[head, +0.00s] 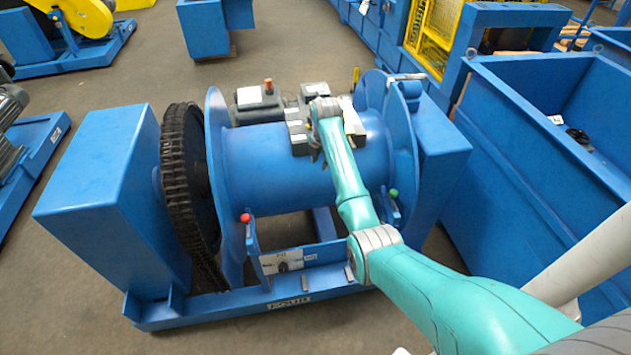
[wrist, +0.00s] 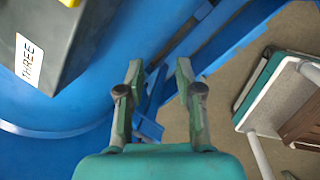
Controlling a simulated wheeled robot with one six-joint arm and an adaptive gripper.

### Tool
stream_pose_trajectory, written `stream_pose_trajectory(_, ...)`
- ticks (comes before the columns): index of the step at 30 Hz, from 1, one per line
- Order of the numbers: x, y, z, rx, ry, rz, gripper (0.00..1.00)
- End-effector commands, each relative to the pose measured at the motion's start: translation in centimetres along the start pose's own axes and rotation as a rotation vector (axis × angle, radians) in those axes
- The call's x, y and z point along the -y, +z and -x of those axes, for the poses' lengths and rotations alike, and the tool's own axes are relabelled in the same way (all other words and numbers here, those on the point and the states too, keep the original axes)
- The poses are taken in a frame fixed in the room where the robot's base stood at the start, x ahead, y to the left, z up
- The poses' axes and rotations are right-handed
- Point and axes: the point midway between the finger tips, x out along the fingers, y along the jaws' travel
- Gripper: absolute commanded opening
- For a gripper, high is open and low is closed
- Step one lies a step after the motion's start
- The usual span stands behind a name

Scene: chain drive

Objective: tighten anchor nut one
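I cannot make out anchor nut one in either view. In the wrist view, my gripper (wrist: 158,70) has its two fingers apart, with nothing between the tips. Behind them are blue steel members (wrist: 205,45) and a strip of floor. In the head view, my gripper (head: 317,152) is over the blue winch drum (head: 265,165), mostly hidden by my arm and beside dark grey blocks. A dark grey box labelled THREE (wrist: 60,45), with a yellow part at its top, is left of the fingers in the wrist view.
A black chain wheel (head: 178,165) stands left of the drum. A panel with a dark knob (head: 285,262) is in front, between a red knob (head: 246,218) and a green knob (head: 393,193). A blue bin (head: 490,150) stands at right. Floor is clear at front left.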

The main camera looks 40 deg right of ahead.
Motion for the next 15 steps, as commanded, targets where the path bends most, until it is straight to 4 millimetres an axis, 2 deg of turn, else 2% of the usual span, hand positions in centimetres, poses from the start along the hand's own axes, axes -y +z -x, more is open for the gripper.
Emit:
stream_pose_trajectory(7, 0.9, -2.8, -3.1, 0.021, 0.036, -0.068, 0.35)
stream_pose_trajectory(15, 1.5, -4.4, -4.8, 0.035, 0.065, -0.117, 0.35)
